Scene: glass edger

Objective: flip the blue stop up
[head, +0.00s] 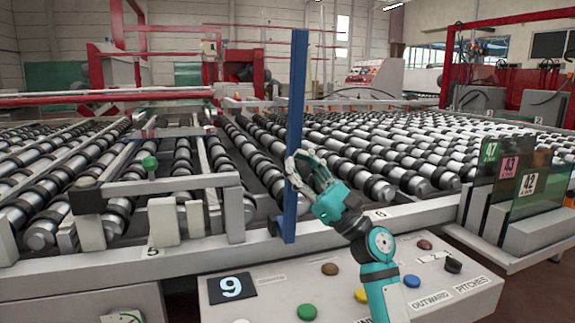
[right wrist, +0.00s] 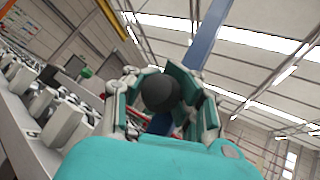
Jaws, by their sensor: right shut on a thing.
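The blue stop (head: 297,85) is a tall flat blue bar standing upright at the front edge of the roller conveyor. It also shows in the right wrist view (right wrist: 207,35), running up and away beyond the fingers. My right gripper (head: 298,168) is at the lower middle of the bar, its fingers closed against it. In the right wrist view the gripper (right wrist: 168,90) has its fingers around a dark round knob (right wrist: 160,92) in front of the bar. The fingers hide part of the bar and the exact contact. My left gripper is in neither view.
The roller conveyor (head: 400,160) stretches behind the bar. A grey control panel (head: 340,296) with coloured buttons and a number 9 display lies below my arm. Numbered glass panes (head: 528,182) stand in a rack at the right. A green knob (head: 150,163) is at the left.

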